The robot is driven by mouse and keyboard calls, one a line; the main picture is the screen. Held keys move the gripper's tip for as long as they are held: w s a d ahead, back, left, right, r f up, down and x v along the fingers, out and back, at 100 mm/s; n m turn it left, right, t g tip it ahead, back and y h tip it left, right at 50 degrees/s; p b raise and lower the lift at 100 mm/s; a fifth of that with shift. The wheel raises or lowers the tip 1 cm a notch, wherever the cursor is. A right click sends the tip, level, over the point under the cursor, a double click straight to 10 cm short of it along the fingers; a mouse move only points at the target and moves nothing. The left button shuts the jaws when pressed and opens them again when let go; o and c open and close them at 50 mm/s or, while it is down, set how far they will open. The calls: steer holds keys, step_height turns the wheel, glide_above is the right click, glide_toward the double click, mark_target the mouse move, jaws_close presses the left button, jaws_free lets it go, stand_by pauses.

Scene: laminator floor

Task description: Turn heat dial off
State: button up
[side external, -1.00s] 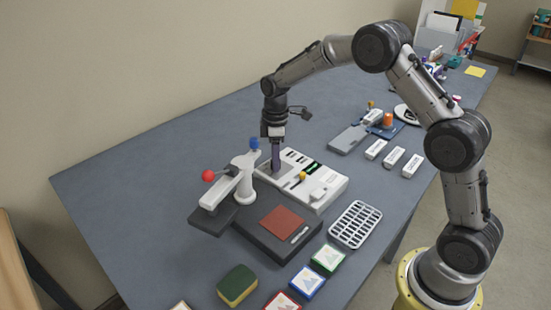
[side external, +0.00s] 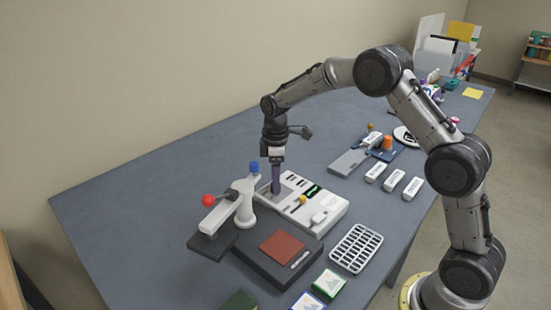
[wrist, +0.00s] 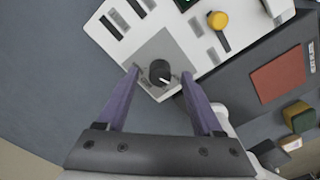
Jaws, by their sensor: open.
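The dial (wrist: 160,72) is a round black knob with a white pointer line, set on a grey square of the white control panel (side external: 318,215). In the wrist view the pointer runs from the knob's middle toward the lower right. My gripper (wrist: 160,73) is open, with its two purple fingers on either side of the dial and visible gaps to it. How far the tips reach down beside the knob is hard to tell. In the side view my gripper (side external: 276,190) points down over the panel's left end and hides the dial.
A yellow-knobbed lever (wrist: 217,20) is on the panel, right of the dial. A white post with a blue top (side external: 254,168) and an arm with a red ball (side external: 208,200) stand close left of my gripper. A dark base with a red plate (side external: 282,246) lies in front.

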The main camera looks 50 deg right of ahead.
step_height(320, 180, up, 13)
steer(key=shift+f, duration=0.15)
stand_by(0.4)
steer(key=s+a+r+t, duration=0.2)
steer(key=s+r, duration=0.2)
steer(key=r, duration=0.5)
steer(key=s+a+r+m+t, duration=0.15)
steer(key=s+r, duration=0.35)
steer(key=s, duration=0.8)
steer(key=s+f+m+t, duration=0.1)
steer(key=s+f+m, duration=0.3)
steer(key=s, duration=0.4)
steer(key=s+a+f+m+t, duration=0.1)
steer(key=s+f+m, duration=0.2)
steer(key=s+f, duration=0.3)
steer(key=shift+s+f+m, duration=0.15)
steer(key=shift+s+m, duration=0.2)
steer(key=shift+s, duration=0.55)
